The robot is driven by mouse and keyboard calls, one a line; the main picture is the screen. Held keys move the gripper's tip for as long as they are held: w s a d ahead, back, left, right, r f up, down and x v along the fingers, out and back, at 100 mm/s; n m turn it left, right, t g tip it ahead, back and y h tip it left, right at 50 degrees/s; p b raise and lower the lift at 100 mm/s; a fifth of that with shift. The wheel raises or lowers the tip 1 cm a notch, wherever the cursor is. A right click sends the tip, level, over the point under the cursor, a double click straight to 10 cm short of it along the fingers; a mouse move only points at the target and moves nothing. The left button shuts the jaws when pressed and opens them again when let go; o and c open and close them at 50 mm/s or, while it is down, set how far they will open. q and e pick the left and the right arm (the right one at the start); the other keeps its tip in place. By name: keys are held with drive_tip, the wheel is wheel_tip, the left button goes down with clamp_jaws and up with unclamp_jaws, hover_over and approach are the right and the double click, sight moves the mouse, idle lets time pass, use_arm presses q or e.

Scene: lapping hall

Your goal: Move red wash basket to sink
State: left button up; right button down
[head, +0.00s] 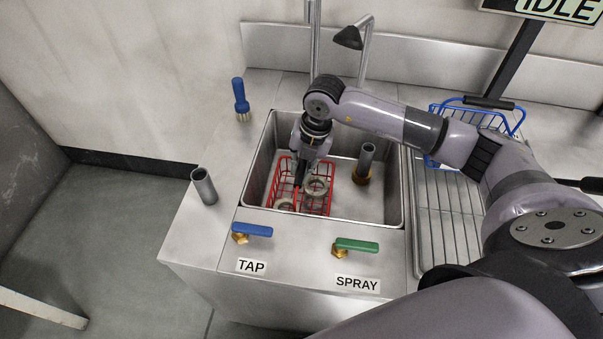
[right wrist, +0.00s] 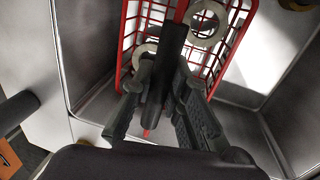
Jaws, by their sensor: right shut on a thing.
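The red wash basket (head: 326,204) is inside the metal sink (head: 387,217), in its left part, with ring-shaped metal parts (head: 316,189) in it. My right gripper (head: 301,182) reaches down into the sink and is shut on the basket's dark handle grip. In the right wrist view the fingers (right wrist: 165,105) close around this dark grip, and the red wire basket (right wrist: 236,40) and rings (right wrist: 208,24) show beyond it. Whether the basket touches the sink floor is hard to tell. My left gripper is not in view.
A grey standpipe (head: 366,160) with a brass base stands in the sink, right of the basket. A blue basket (head: 440,148) stands by the ribbed drainboard (head: 445,215). A blue-handled brush (head: 240,100) and a grey tube (head: 204,186) stand left of the sink. TAP (head: 252,230) and SPRAY (head: 356,245) levers are in front.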

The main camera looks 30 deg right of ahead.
drive_tip(key=shift+w+f, duration=0.1)
drive_tip(key=shift+f, duration=1.3)
drive_tip(key=c, duration=2)
unclamp_jaws()
drive_tip(key=shift+f, duration=0.2)
drive_tip(key=o, duration=0.4)
drive_tip(key=shift+o, duration=0.2)
drive_tip(key=shift+r, duration=0.1)
wheel_tip(320, 180, up, 12)
drive_tip(key=s+d+b, duration=0.1)
drive_tip(key=shift+s+d, duration=0.3)
drive_tip(key=shift+d, duration=0.1)
